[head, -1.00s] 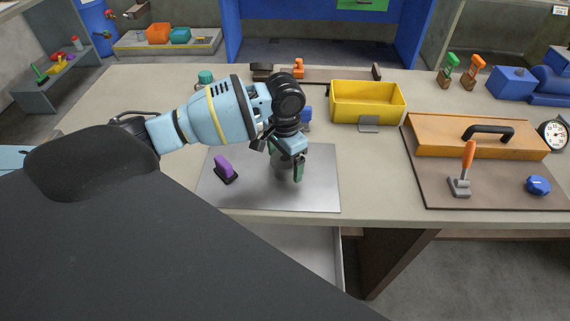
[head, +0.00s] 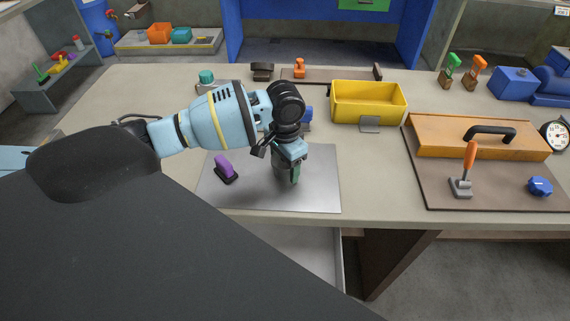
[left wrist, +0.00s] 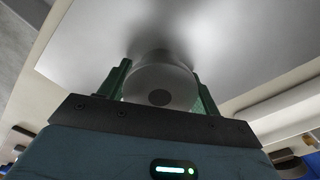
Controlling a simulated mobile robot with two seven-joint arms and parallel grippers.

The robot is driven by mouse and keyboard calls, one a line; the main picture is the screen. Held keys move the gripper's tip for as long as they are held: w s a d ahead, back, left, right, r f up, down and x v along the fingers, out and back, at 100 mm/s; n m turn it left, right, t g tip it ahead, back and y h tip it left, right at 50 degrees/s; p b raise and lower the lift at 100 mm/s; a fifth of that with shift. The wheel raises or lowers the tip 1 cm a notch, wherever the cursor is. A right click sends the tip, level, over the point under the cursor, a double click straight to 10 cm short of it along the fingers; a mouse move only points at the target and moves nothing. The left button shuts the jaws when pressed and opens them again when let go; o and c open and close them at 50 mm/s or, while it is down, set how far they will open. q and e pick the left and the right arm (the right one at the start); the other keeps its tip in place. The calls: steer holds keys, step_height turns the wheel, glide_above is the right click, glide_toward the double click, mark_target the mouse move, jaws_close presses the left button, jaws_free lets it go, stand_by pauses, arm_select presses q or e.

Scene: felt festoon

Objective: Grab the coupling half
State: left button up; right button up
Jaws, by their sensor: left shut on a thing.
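The coupling half, a grey metal cylinder with a dark round hole in its end, shows between the green fingers in the left wrist view (left wrist: 160,84). In the head view it is mostly hidden behind the fingers, with a grey part showing (head: 279,169). My left gripper (head: 292,172) points down over the grey metal sheet (head: 320,190) and is shut on the coupling half. The fingers sit on both sides of it in the left wrist view (left wrist: 160,90). I cannot tell whether it touches the sheet. My right gripper is not in view.
A yellow bin (head: 368,103) stands behind to the right. An orange-brown box with a black handle (head: 470,140) and an orange-handled lever (head: 468,165) are at the right. The sheet's front right is clear.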

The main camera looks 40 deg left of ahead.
arm_select(q)
steer(key=shift+r, duration=0.15)
